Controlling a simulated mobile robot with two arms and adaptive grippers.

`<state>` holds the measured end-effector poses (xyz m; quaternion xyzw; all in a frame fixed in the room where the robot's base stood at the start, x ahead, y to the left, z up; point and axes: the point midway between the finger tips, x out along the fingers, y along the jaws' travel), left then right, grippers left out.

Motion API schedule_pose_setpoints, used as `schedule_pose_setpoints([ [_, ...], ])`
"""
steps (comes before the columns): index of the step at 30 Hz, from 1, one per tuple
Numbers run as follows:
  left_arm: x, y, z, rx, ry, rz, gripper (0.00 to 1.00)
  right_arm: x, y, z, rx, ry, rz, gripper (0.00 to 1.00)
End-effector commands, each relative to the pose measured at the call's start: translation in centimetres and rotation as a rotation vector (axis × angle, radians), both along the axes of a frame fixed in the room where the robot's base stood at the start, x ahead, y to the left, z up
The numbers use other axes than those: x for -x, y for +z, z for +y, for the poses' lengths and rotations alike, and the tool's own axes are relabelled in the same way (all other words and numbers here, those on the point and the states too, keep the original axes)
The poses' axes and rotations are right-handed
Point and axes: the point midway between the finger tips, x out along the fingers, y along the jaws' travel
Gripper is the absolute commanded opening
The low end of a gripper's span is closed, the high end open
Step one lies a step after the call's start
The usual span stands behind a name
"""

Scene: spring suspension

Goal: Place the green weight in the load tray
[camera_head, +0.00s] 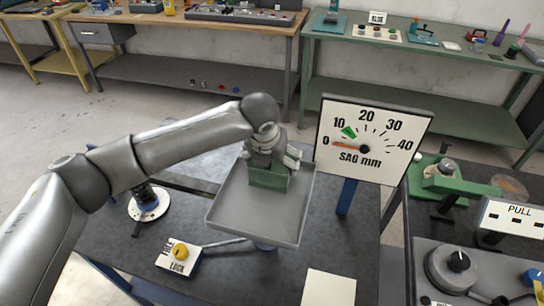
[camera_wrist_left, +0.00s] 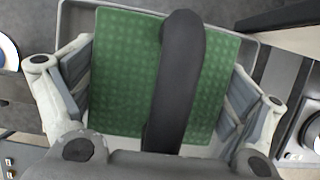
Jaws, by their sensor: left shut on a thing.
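The green weight (camera_head: 268,180) is a block at the far part of the grey load tray (camera_head: 270,222). My left gripper (camera_head: 272,158) comes down from above and is shut on it. In the left wrist view the weight (camera_wrist_left: 130,75) fills the space between the two fingers (camera_wrist_left: 155,90), and a dark bar crosses its top. The tray's rim (camera_wrist_left: 262,45) shows around it. I cannot tell whether the weight's underside touches the tray floor. My right gripper is not in view.
A gauge marked SAG mm (camera_head: 372,140) stands just right of the tray, its orange needle near 0. A LOCK plate with a yellow knob (camera_head: 180,251) sits at the front left, its lever reaching toward the tray. A PULL box (camera_head: 512,217) is at the right.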

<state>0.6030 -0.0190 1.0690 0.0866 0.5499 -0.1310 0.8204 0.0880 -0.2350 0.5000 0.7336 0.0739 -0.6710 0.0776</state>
Motion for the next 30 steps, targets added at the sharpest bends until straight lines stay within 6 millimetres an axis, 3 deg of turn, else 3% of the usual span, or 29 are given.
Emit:
schedule_pose_setpoints([
  [16, 0.3, 0.9, 0.1, 0.002, -0.001, 0.000, 1.00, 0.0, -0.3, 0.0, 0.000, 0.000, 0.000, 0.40],
  [30, 3.5, 9.2, 1.2, 0.001, 0.000, -0.002, 1.00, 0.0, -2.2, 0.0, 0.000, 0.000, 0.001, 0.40],
])
